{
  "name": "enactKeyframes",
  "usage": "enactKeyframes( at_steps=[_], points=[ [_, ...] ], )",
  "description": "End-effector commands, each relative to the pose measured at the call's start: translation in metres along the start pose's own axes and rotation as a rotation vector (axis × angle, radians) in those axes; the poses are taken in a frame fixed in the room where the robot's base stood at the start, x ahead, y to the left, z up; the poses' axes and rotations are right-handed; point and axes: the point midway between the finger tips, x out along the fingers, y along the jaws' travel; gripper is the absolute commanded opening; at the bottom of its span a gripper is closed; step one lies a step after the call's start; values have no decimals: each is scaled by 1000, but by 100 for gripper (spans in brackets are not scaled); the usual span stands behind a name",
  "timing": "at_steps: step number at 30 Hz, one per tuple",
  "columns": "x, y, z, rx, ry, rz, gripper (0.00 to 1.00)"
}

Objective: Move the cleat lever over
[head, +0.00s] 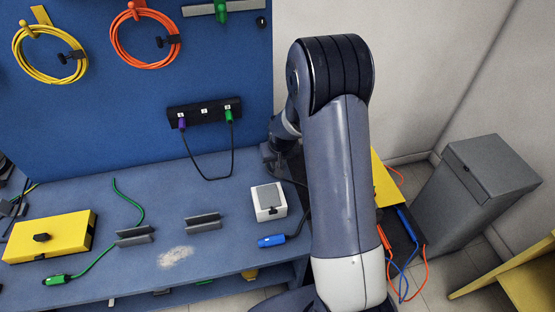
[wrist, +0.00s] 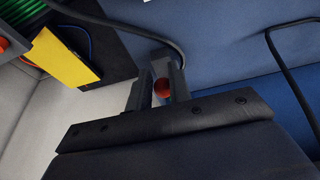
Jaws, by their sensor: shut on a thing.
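My gripper (wrist: 160,76) shows in the wrist view with its two dark fingers on either side of a small red knob (wrist: 162,88). I take this knob to be the end of the cleat lever; a bit of teal shows beside it. The gripper is shut on it. The rest of the lever and the cleat are hidden behind the fingers and the gripper body. In the head view, my arm covers that part of the bench, and neither the lever nor the fingertips can be made out clearly.
On the blue bench (head: 225,255) are a white box with a grey lid (head: 269,201), a blue connector (head: 271,240), two grey cable channels and a yellow box (head: 50,236). A black socket strip (head: 205,112) is on the blue panel. A grey bin (head: 470,190) stands right.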

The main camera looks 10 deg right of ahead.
Motion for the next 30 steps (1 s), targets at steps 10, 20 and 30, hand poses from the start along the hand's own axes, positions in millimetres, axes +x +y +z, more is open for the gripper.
enactKeyframes(
  at_steps=[10, 20, 30],
  points=[
    [9, 0, 9, 0, 1, 0, 0],
    [15, 0, 13, 0, 2, 0, 0],
    [23, 0, 22, 0, 1, 0, 0]
  ],
)
